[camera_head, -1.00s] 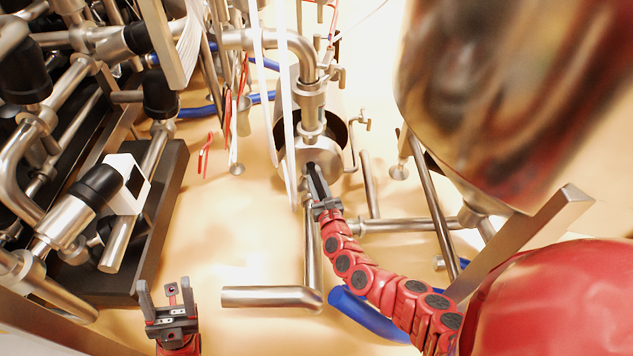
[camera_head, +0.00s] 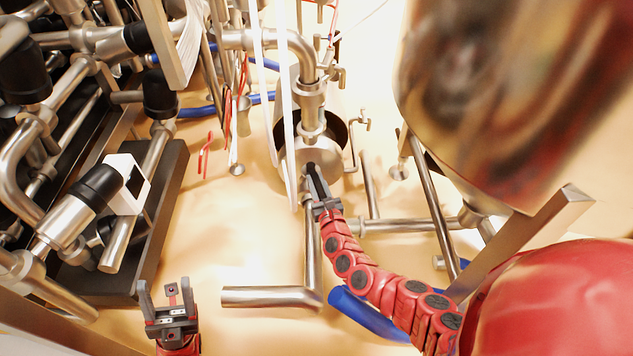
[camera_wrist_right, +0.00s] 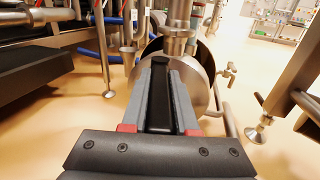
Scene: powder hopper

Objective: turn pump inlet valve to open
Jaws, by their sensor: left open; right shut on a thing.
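The pump (camera_head: 318,163) is a round steel housing in the middle of the head view, with a vertical pipe rising from its top. The inlet valve's black handle (camera_wrist_right: 160,95) shows in the right wrist view, lying lengthwise between the fingers. My right gripper (camera_head: 317,184) is at the pump's front face and is shut on this handle; it also shows in the right wrist view (camera_wrist_right: 161,85). The fingers hide most of the handle in the head view, and the valve body is hidden. My left gripper (camera_head: 168,294) is open and empty at the lower left, far from the pump.
A black-based skid (camera_head: 165,215) with steel pipes stands at left. A large steel hopper (camera_head: 500,90) fills the upper right. A bent steel pipe (camera_head: 265,296) and a blue hose (camera_head: 365,315) lie near my right arm. Bare floor shows between skid and pump.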

